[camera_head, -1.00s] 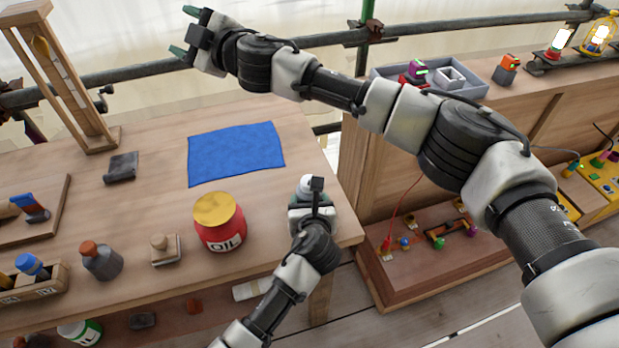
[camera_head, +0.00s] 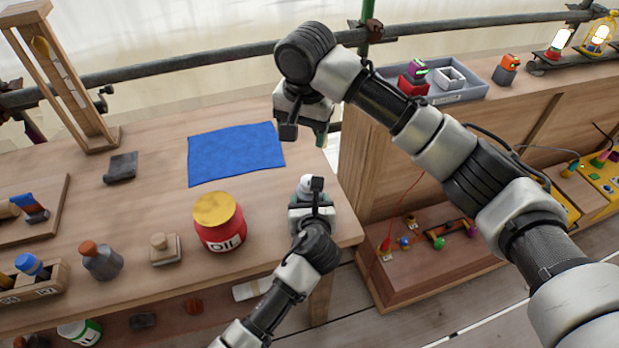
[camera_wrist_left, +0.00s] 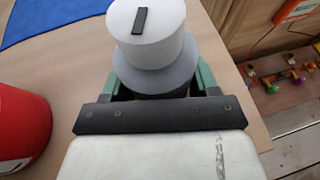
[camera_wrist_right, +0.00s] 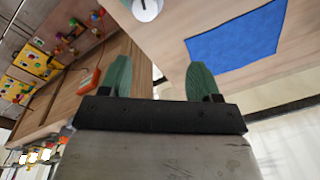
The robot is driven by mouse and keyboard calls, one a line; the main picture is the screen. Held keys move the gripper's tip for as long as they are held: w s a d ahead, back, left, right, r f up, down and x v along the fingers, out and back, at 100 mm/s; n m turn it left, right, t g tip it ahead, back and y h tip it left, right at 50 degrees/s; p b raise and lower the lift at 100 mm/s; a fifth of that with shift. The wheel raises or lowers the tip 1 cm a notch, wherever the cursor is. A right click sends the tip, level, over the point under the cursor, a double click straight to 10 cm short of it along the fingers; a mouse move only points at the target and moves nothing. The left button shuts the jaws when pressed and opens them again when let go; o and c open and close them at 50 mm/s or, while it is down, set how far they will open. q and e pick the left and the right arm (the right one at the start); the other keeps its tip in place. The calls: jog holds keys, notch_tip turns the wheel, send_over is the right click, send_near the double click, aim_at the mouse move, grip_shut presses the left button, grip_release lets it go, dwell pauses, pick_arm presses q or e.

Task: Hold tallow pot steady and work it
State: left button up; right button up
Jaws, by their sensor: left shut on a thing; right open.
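The tallow pot, which I take to be the grey pot with a white round top and a dark bar mark, stands near the right edge of the wooden bench; its top shows in the head view (camera_head: 305,187), and it fills the upper middle of the left wrist view (camera_wrist_left: 150,40). My left gripper (camera_head: 311,200) is shut on it, green fingers at its sides. My right gripper (camera_head: 308,132) is open and empty above the bench's right end, beyond the pot. In the right wrist view its spread fingers (camera_wrist_right: 152,78) have the white top (camera_wrist_right: 147,8) ahead of them.
A red OIL jar (camera_head: 220,225) stands just left of the pot. A blue cloth (camera_head: 236,152) lies behind it. A stamp-like block (camera_head: 165,248) and a grey bottle (camera_head: 101,260) stand farther left. A second bench with a grey tray (camera_head: 461,93) is at right, across a gap.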

aim_at(309, 179)
jog(key=shift+g, duration=0.6)
jog(key=f, duration=0.4)
jog(key=s+f, duration=0.1)
jog(key=f, duration=0.3)
jog(key=d+f, duration=0.1)
jog(key=f, duration=0.3)
jog(key=shift+s, duration=0.35)
jog(key=c, duration=0.9)
jog(key=n, duration=0.4)
jog(key=shift+n, duration=0.3)
jog(key=shift+c, duration=0.2)
jog(key=o, duration=0.9)
